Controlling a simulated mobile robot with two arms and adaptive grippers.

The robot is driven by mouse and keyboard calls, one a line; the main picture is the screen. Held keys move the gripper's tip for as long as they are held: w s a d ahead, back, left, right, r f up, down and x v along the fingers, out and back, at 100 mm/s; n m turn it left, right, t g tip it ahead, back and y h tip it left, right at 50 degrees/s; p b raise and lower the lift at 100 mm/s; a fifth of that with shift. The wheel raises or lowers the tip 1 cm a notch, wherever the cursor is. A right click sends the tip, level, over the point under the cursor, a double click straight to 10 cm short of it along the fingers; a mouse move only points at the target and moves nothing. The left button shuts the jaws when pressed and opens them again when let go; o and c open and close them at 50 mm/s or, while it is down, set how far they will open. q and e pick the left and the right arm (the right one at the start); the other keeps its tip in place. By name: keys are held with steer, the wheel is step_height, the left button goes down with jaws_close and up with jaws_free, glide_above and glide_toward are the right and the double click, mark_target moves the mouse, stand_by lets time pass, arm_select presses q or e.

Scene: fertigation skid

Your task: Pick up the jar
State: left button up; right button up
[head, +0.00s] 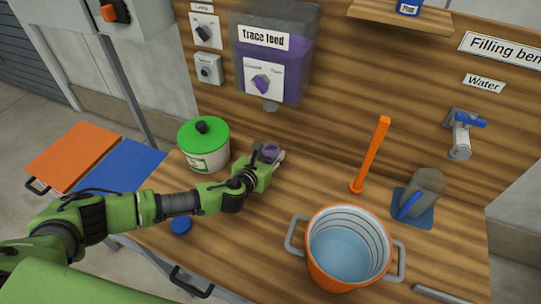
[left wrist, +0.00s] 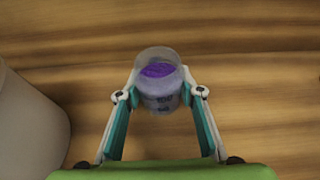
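A small clear jar (left wrist: 161,85) with purple liquid and printed volume marks is between the fingers of my left gripper (left wrist: 160,78) in the left wrist view. The fingertips press in on both sides of it. In the head view the jar (head: 270,151) shows small at the end of my left gripper (head: 269,155), below the purple dispenser. I cannot tell whether its base touches the bench. A larger white pot with a green lid (head: 204,133) stands beside the gripper. My right gripper is not in view.
The Trace feed dispenser (head: 272,60) hangs on the wooden wall. An orange bucket (head: 320,270) of water, an orange upright stick (head: 372,155) and a grey jug (head: 426,187) on a blue mat stand on the bench. A tap (head: 461,140) is at the right.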

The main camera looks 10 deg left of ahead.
arm_select(q)
steer(key=shift+c, duration=1.4)
steer(key=shift+r, duration=0.1)
